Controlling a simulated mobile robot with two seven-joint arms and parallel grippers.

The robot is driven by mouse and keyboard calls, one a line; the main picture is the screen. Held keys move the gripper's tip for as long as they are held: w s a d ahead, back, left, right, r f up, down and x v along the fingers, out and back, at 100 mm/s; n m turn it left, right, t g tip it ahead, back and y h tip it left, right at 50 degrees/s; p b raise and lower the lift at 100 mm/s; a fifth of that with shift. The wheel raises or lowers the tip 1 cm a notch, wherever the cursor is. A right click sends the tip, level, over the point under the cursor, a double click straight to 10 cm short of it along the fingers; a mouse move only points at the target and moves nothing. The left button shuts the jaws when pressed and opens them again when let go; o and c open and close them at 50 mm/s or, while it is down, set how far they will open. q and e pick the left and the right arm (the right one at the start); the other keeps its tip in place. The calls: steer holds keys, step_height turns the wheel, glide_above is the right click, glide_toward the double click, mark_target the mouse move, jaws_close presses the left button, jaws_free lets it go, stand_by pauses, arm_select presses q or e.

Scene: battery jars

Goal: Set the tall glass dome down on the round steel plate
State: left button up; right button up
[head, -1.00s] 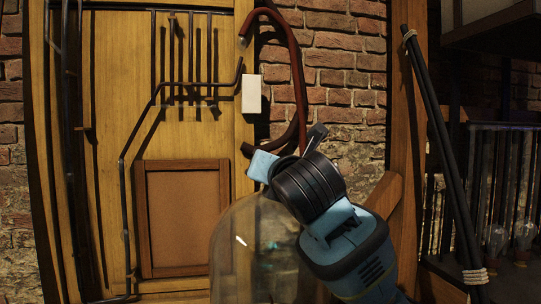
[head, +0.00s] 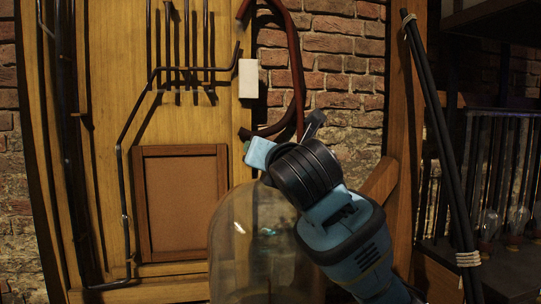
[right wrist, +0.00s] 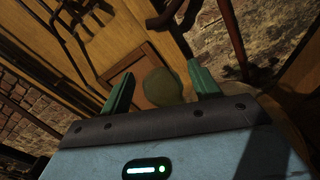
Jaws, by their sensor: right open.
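The tall glass dome (head: 245,255) is clear with a rounded top. It stands low in the middle of the head view, partly covered by my right arm, and its lower end is cut off by the picture's bottom edge. My right gripper's light-blue body (head: 261,153) is just above the dome's top; its fingers are hard to make out there. In the right wrist view my right gripper (right wrist: 161,71) is open, and a rounded olive shape (right wrist: 163,88), apparently the dome's top, shows between its fingers. I cannot tell whether they touch. The round steel plate and my left gripper are not in view.
A yellow wooden panel (head: 108,120) with dark pipes and a framed brown board (head: 181,203) stands behind. A red-brown curved pipe (head: 297,60) hangs by the brick wall (head: 345,60). Dark poles (head: 437,130) lean at right, before a shelf with glass bulbs.

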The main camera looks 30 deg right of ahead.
steer(key=v, duration=1.2)
steer(key=shift+r, duration=0.1)
stand_by(2.0)
